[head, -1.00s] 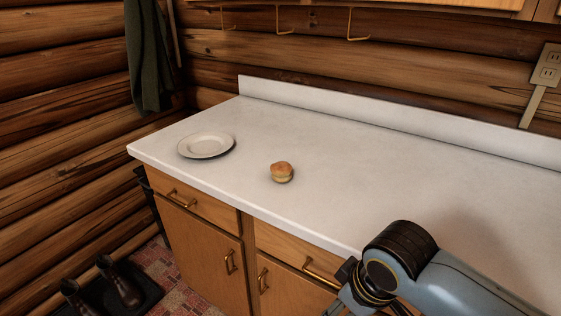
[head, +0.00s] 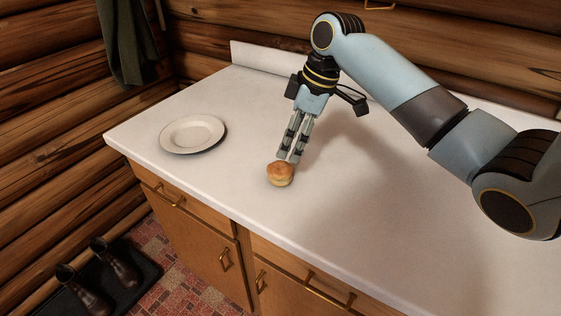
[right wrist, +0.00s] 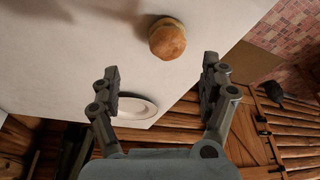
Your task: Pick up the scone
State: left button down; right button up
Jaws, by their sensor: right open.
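The scone (head: 280,174) is a small round golden-brown bun on the white countertop, near its front edge. My right gripper (head: 288,158) points down just above and behind the scone in the head view, with its fingertips close to it. In the right wrist view the fingers (right wrist: 163,76) are spread apart with nothing between them. The scone (right wrist: 167,39) shows there beyond the fingertips. I cannot tell from the head view whether the fingertips touch it. My left gripper is not in view.
A white plate (head: 192,133) lies empty on the countertop (head: 390,240), left of the scone. A low backsplash and log wall (head: 205,45) stand behind. Wooden cabinets (head: 205,255) are below the counter. Boots (head: 115,262) stand on a dark mat on the floor. The counter right of the scone is clear.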

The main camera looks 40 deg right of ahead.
aim_at(281, 166)
jog(key=f, duration=0.1)
jog(key=a+f, duration=0.1)
jog(key=f, duration=0.1)
jog(key=shift+a+f, duration=0.1)
jog(key=shift+a, duration=0.25)
jog(key=shift+w+f, duration=0.2)
jog(key=shift+f, duration=0.15)
jog(key=p+x, duration=0.1)
jog(key=x, duration=0.3)
jog(key=shift+s+a+f, duration=0.1)
jog(key=shift+a+f, duration=0.05)
jog(key=shift+f, duration=0.25)
jog(key=c, duration=1.1)
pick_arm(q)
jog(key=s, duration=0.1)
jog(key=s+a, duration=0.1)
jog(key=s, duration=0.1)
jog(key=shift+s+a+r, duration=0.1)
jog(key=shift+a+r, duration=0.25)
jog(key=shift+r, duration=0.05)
pick_arm(e)
jog(key=shift+c, duration=0.4)
